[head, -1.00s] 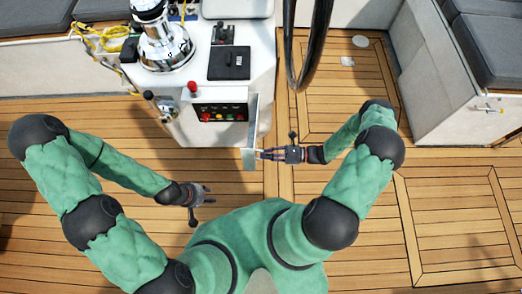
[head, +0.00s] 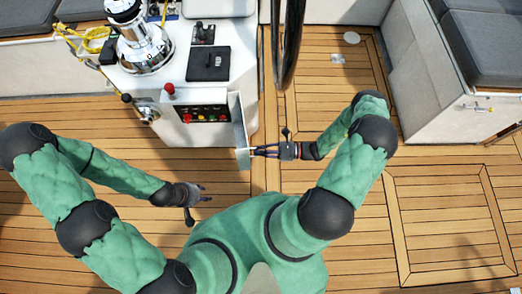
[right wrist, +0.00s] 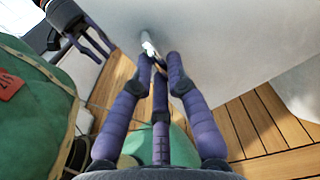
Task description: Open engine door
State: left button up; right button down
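The engine door (head: 240,130) is a thin light panel at the right edge of the white console. It stands swung out, nearly edge-on in the head view. In the right wrist view the door (right wrist: 220,40) is a large pale surface with a small metal handle (right wrist: 149,47). My right gripper (head: 252,151) is at the door's free lower edge. Its purple fingers close in around the handle, partly hiding it. My left gripper (head: 207,193) is open and empty over the deck, left of the door; it also shows in the right wrist view (right wrist: 95,42).
The console front has a button panel (head: 203,113) and a red-knobbed lever (head: 168,90). A dark steering wheel (head: 288,45) stands right of the console. A grey-cushioned bench (head: 485,45) is at the right. The wooden deck (head: 440,215) is clear at the right.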

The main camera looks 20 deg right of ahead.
jog(key=c, duration=1.5)
grip_release()
jog(key=shift+w+d+r+t, duration=0.2)
jog(key=shift+w+d+t, duration=0.1)
jog(key=shift+w+d, duration=0.45)
jog(key=shift+w+a, duration=0.1)
jog(key=v, duration=0.7)
jog(key=s+v, duration=0.1)
jog(key=v, duration=0.3)
jog(key=shift+s+f, duration=0.1)
jog(key=shift+s, duration=0.15)
